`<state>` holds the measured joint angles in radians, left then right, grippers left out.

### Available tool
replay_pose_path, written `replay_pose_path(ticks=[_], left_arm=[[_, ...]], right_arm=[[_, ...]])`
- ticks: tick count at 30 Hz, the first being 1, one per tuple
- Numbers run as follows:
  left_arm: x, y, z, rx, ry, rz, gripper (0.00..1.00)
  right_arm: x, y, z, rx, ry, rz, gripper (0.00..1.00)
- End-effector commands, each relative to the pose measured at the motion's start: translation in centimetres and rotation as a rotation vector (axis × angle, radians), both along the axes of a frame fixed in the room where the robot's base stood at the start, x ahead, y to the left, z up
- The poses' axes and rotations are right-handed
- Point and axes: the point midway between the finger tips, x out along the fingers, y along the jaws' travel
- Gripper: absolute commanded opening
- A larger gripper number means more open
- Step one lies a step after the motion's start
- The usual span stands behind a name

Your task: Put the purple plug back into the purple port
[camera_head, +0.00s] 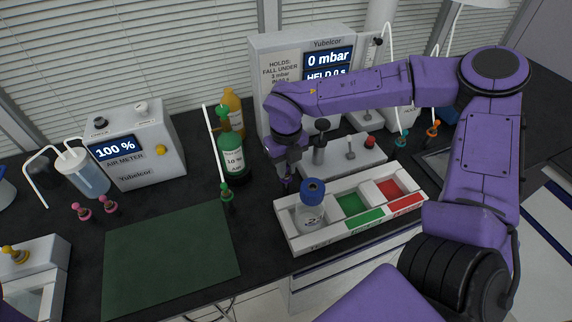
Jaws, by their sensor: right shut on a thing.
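My right gripper (287,176) points down just behind the left end of the white tray (290,240). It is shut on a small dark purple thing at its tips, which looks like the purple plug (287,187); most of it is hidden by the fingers. I cannot make out the purple port; my right arm covers part of the back of the bench. My left gripper is not in view.
A blue-capped bottle (312,208) stands in the tray, close to my right gripper, beside green and red compartments. A green bottle (232,155) and a green plug (227,194) stand to the left. The pressure box (275,85) is behind. The green mat (170,258) is clear.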

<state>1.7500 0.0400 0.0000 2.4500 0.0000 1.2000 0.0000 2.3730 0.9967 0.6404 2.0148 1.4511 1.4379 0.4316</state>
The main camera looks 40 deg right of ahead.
Motion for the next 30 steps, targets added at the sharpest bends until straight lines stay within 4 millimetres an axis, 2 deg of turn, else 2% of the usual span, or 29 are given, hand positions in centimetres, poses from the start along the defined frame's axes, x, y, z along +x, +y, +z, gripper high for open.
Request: replay_pose_path(ticks=[11, 12, 14, 15, 24, 26, 30], left_arm=[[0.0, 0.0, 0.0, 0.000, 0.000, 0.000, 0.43], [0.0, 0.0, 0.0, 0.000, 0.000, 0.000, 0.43], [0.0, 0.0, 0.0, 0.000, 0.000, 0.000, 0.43], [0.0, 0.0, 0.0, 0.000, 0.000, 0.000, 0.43], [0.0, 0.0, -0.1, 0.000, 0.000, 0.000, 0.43], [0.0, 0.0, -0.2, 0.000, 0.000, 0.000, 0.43], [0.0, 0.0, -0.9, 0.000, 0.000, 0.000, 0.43]], right_arm=[[0.0, 0.0, 0.0, 0.000, 0.000, 0.000, 0.00], [0.0, 0.0, 0.0, 0.000, 0.000, 0.000, 0.25], [0.0, 0.0, 0.0, 0.000, 0.000, 0.000, 0.45], [0.0, 0.0, 0.0, 0.000, 0.000, 0.000, 0.49], [0.0, 0.0, 0.3, 0.000, -0.001, -0.001, 0.49], [0.1, 0.0, 1.0, 0.001, -0.004, -0.002, 0.49], [0.1, 0.0, 4.1, -0.001, -0.007, -0.001, 0.49]])
